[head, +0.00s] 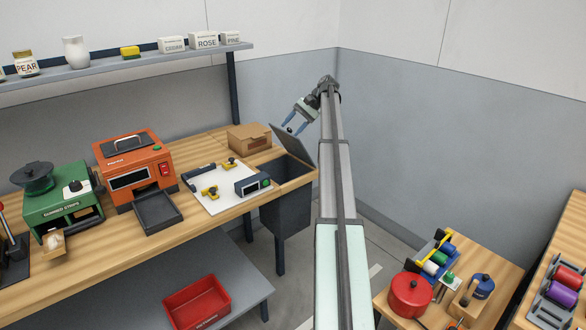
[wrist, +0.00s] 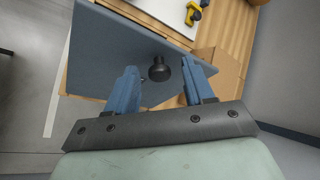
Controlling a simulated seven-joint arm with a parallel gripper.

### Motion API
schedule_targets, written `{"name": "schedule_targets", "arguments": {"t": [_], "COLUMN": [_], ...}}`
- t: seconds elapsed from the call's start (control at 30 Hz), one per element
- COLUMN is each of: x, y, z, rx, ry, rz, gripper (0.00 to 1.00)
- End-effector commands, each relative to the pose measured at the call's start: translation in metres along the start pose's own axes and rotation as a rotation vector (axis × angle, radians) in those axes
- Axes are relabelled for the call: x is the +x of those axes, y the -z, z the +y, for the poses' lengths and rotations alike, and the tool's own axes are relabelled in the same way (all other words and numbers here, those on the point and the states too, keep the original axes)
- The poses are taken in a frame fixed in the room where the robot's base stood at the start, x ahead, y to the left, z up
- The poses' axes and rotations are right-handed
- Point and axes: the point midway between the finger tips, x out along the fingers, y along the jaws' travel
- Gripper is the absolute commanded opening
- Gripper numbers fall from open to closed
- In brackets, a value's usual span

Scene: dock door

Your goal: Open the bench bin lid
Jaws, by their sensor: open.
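The grey bin lid (head: 296,148) stands raised and tilted at the right end of the bench. The dark opening of the bench bin (head: 285,168) shows below it, and the bin's body hangs under the bench top. My gripper (head: 294,126) is at the lid's raised side, with its blue fingers pointing toward it. In the wrist view the lid (wrist: 105,50) fills much of the picture. Its black knob (wrist: 159,70) lies between the spread fingers of my gripper (wrist: 160,74), with gaps visible on both sides. Whether the fingers touch the lid is unclear.
A cardboard box (head: 249,138) sits close behind the bin on the bench. A white board (head: 222,194) with yellow clamps and a small device lies to the left. A grey wall (head: 430,130) stands behind and right of my arm. A red pot (head: 410,295) is on a side table.

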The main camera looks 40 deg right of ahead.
Motion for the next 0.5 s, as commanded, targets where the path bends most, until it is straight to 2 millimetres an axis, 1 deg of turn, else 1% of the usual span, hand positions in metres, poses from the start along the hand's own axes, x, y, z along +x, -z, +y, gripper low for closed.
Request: {"name": "schedule_targets", "arguments": {"t": [0.03,0.2,0.5], "x": [0.006,0.026,0.071], "y": [-0.006,-0.020,-0.037], "z": [-0.001,-0.004,-0.003], "rx": [-0.008,-0.045,-0.116], "ry": [-0.016,-0.100,-0.274], "rz": [0.016,0.107,0.295], "gripper": [0.53,0.53,0.53]}}
